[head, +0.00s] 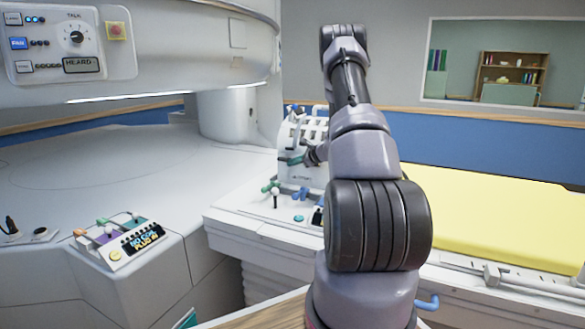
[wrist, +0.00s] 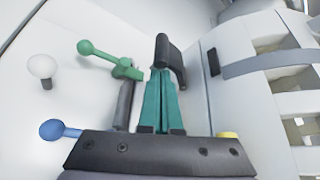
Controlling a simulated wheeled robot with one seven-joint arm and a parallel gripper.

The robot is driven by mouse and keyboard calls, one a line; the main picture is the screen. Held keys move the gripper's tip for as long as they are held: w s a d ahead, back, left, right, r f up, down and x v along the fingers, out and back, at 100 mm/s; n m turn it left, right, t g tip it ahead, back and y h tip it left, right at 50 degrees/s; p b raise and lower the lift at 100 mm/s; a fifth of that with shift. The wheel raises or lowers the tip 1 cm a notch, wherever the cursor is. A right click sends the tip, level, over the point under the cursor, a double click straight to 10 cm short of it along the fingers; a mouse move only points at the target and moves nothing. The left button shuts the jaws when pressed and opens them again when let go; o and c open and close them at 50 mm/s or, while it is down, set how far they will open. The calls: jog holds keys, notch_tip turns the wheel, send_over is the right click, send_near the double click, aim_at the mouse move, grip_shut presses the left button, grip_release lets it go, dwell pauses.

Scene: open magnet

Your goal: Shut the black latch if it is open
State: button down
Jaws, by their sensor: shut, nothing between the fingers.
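My gripper (wrist: 162,75) shows in the wrist view as two teal fingers pressed together, with nothing between them. The black latch (wrist: 172,58) appears as a dark bar right at the fingertips, partly behind them. It looks close to or touching the fingers; I cannot tell which. Whether the latch is open or shut is not clear from this angle. In the head view my gripper (head: 286,160) is in front of the white slotted unit (head: 316,134), and the latch cannot be made out there.
A green ball lever (wrist: 86,48), a white ball knob (wrist: 41,66) and a blue ball knob (wrist: 53,130) stand left of the fingers. A white slotted frame (wrist: 262,68) is to the right. The yellow bed pad (head: 500,215) lies right of my arm; a button panel (head: 130,240) sits left.

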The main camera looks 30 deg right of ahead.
jog(key=shift+w+d+r, duration=0.25)
jog(key=shift+d+r, duration=0.05)
jog(key=shift+r, duration=0.3)
jog(key=shift+w+d+r, duration=0.25)
jog(key=shift+r, duration=0.3)
jog(key=shift+d+r, duration=0.1)
